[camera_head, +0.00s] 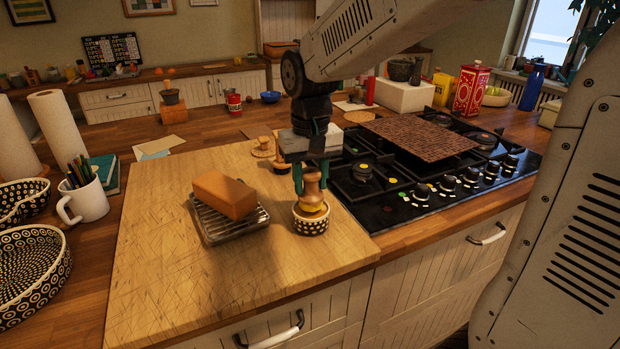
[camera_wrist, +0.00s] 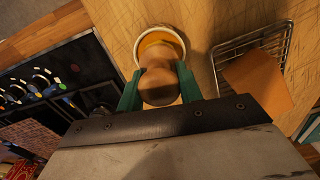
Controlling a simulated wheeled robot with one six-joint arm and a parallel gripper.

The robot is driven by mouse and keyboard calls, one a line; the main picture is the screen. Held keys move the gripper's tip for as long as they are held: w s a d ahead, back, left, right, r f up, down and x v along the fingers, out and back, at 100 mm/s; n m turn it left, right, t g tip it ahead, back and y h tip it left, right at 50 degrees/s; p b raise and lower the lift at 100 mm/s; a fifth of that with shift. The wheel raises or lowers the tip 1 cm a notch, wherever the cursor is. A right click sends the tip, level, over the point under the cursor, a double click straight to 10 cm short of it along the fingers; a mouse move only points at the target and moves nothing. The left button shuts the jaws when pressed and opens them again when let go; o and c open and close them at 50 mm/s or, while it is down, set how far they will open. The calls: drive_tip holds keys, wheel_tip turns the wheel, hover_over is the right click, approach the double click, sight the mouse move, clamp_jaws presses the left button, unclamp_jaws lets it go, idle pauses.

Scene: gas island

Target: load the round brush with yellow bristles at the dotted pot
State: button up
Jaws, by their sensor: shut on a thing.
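My gripper (camera_head: 312,183) is shut on the wooden handle of a round brush (camera_head: 312,187). Its green fingers also show on both sides of the handle in the wrist view. The brush is upright, handle up, over the small dotted pot (camera_head: 311,222) on the wooden board. A bit of yellow shows at the pot's mouth under the handle. In the wrist view the pot's pale rim (camera_wrist: 176,32) surrounds a yellow-orange area, with the brush handle (camera_wrist: 158,82) in front. The bristles are mostly hidden, and I cannot tell how deep they sit.
A wire rack (camera_head: 229,218) with an orange-brown block (camera_head: 224,194) stands left of the pot. The gas hob (camera_head: 420,195) lies to the right. A smaller wooden-handled item (camera_head: 280,160) stands behind the gripper. The front left of the cutting board (camera_head: 160,270) is clear.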

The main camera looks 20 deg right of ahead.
drive_tip(key=shift+f, duration=0.6)
idle(1.3)
drive_tip(key=shift+r, duration=0.1)
drive_tip(key=shift+r, duration=3.45)
